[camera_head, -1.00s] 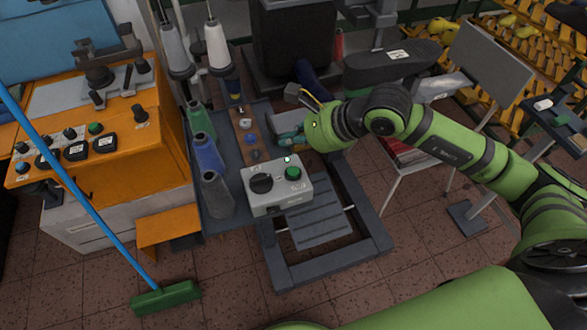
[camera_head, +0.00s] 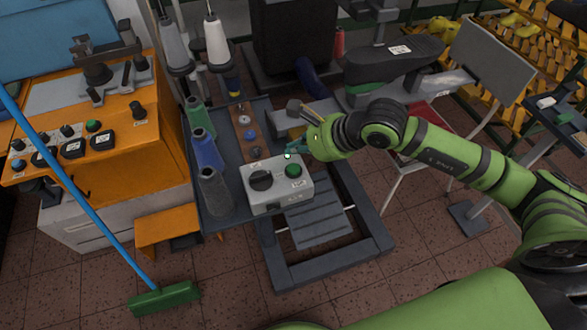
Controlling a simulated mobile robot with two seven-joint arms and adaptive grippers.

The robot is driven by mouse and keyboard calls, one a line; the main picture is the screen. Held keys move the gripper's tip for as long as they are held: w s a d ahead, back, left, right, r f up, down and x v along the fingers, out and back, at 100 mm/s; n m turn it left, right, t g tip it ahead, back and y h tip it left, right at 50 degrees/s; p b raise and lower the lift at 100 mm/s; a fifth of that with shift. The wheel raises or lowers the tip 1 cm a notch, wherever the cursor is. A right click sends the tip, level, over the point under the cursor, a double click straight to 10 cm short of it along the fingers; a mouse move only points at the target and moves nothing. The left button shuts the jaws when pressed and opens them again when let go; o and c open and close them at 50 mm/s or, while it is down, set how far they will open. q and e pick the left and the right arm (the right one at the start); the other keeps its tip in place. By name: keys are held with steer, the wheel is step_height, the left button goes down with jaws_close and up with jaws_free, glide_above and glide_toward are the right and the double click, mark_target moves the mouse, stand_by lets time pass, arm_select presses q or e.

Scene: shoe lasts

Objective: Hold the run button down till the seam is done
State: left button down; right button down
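A light grey control box (camera_head: 276,199) stands on the front of the dark sewing bench. Its top carries a green button (camera_head: 293,170) at the right and a black knob (camera_head: 261,180) at the left. My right gripper (camera_head: 291,154) has teal fingers and hangs just behind the green button. It looks apart from the button, though the exact gap is hard to judge. The fingers are small and partly overlapped, so their opening is unclear. No seam can be made out. My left gripper is out of view.
Several thread cones (camera_head: 207,152) stand left of the box. A grey machine part (camera_head: 290,124) lies close behind my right gripper. An orange machine (camera_head: 100,140) and a green broom (camera_head: 165,298) are at the left. A dark treadle (camera_head: 318,214) is below the box.

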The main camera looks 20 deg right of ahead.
mark_target(296, 170)
step_height(296, 170, down, 3)
steer(key=shift+f+b, duration=0.1)
steer(key=shift+b, duration=0.9)
steer(key=shift+f+b, duration=0.45)
steer(key=shift+b, duration=0.1)
steer(key=shift+f, duration=0.1)
steer(key=shift+f+b, duration=0.3)
steer(key=shift+b, duration=0.45)
